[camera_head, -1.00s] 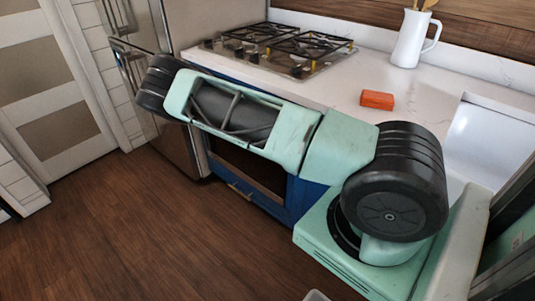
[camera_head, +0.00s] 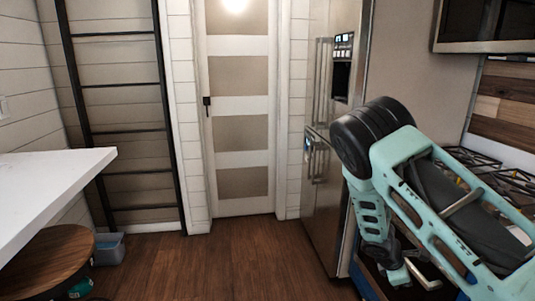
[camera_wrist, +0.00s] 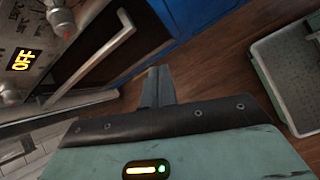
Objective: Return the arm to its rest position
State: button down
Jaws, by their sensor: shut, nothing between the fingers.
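My mint-green and black arm (camera_head: 415,180) is folded at the right of the head view, in front of the counter and oven. Its forearm hangs down beside the fridge. My gripper (camera_wrist: 157,84) shows in the wrist view with its two grey fingers together and nothing between them. It points over the wooden floor, with the oven front to its left. In the head view the gripper end is not clearly visible.
The oven (camera_wrist: 85,65) with its handle, knobs and lit OFF display is close on the left in the wrist view. A steel fridge (camera_head: 328,190), white-framed door (camera_head: 242,105), black ladder (camera_head: 122,130), white table (camera_head: 45,190) and stool (camera_head: 45,262) surround open floor (camera_head: 215,260).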

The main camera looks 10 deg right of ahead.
jog(key=s+a+r+m+y, duration=0.2)
jog(key=s+a+r+y, duration=0.3)
jog(key=a, duration=0.6)
jog(key=s+a+r+m, duration=0.2)
jog(key=a+r+m, duration=0.1)
jog(key=a+r, duration=0.65)
jog(key=s+a+r+y, duration=0.1)
jog(key=s+a+r, duration=0.2)
jog(key=s, duration=0.3)
jog(key=s+a+r+y, duration=0.1)
jog(key=s+a+r, duration=0.3)
jog(key=s, duration=0.3)
jog(key=s+a+r+m+y, duration=0.1)
jog(key=s+a+r, duration=0.2)
jog(key=s+a, duration=0.2)
jog(key=shift+s+a+r, duration=0.35)
jog(key=shift+s+a, duration=0.05)
jog(key=shift+s, duration=0.55)
